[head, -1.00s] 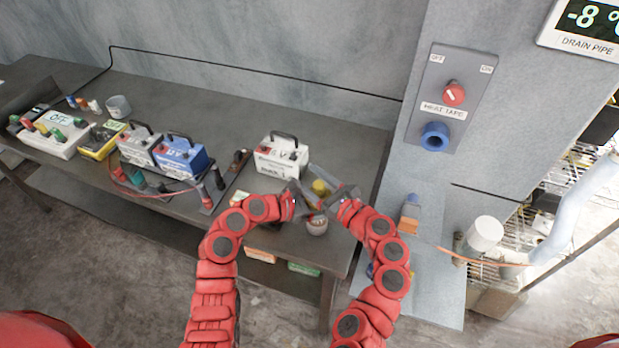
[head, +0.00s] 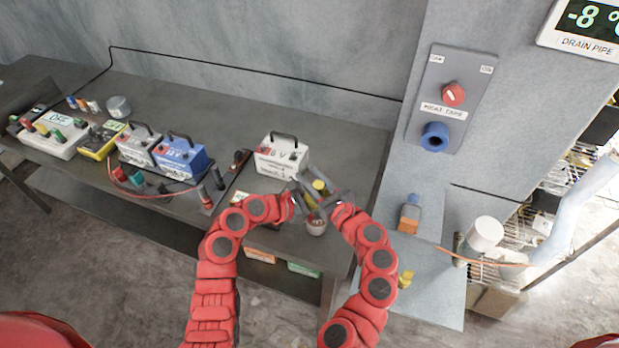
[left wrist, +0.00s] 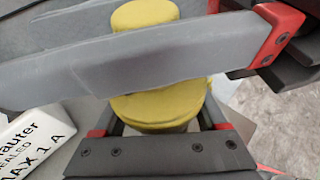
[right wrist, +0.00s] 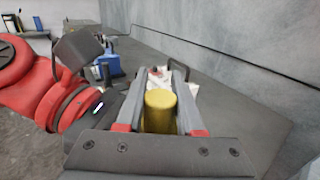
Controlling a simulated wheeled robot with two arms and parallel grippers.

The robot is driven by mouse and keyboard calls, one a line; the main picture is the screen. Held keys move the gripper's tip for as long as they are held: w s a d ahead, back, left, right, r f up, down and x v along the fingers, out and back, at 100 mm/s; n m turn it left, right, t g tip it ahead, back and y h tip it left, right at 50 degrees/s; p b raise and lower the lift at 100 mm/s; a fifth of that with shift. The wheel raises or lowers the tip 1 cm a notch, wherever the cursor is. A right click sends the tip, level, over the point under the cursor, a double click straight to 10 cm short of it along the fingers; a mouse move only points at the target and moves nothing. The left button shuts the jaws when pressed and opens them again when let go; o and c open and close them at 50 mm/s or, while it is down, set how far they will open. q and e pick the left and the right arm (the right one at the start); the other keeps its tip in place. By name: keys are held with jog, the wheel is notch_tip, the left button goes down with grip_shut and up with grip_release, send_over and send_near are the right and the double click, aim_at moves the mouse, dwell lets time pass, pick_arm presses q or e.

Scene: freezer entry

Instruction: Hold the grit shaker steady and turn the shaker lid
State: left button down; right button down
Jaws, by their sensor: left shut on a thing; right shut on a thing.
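The grit shaker stands upright near the front right of the bench, with its yellow shaker lid (head: 318,185) on top. In the left wrist view the yellow lid (left wrist: 146,15) has a narrower knob above a wider yellow part, and a little of the pale body shows below. My left gripper (head: 308,191) is shut on the shaker from the left. My right gripper (head: 325,197) is shut on the lid from the right, and one of its fingers crosses in front of it in the left wrist view. The right wrist view shows the yellow lid (right wrist: 160,108) between the fingers. Most of the body is hidden.
A small round pot (head: 316,227) sits just in front of the grippers. A white 6 V battery (head: 281,157) stands close behind. A blue battery (head: 181,158) and other gear fill the left bench. A wall switch panel (head: 450,100) is at the right.

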jog(key=m+t+h, duration=0.1)
jog(key=h, duration=0.1)
jog(key=m+t+h, duration=0.1)
jog(key=m+h, duration=0.1)
jog(key=d+m+t+h, duration=0.1)
jog(key=h, duration=0.2)
jog(key=shift+w+r+m, duration=0.1)
jog(key=shift+w+m, duration=0.15)
jog(key=shift+m, duration=0.15)
jog(key=shift+d+m+t+h, duration=0.2)
jog(key=shift+m+t+h, duration=0.1)
jog(key=shift+m+h, duration=0.3)
jog(key=shift+d+h, duration=0.1)
jog(key=shift+h, duration=0.2)
jog(key=c, duration=0.5)
grip_release()
jog(key=s, duration=0.4)
jog(key=s+d, duration=0.1)
jog(key=s, duration=0.7)
jog(key=shift+d, duration=0.25)
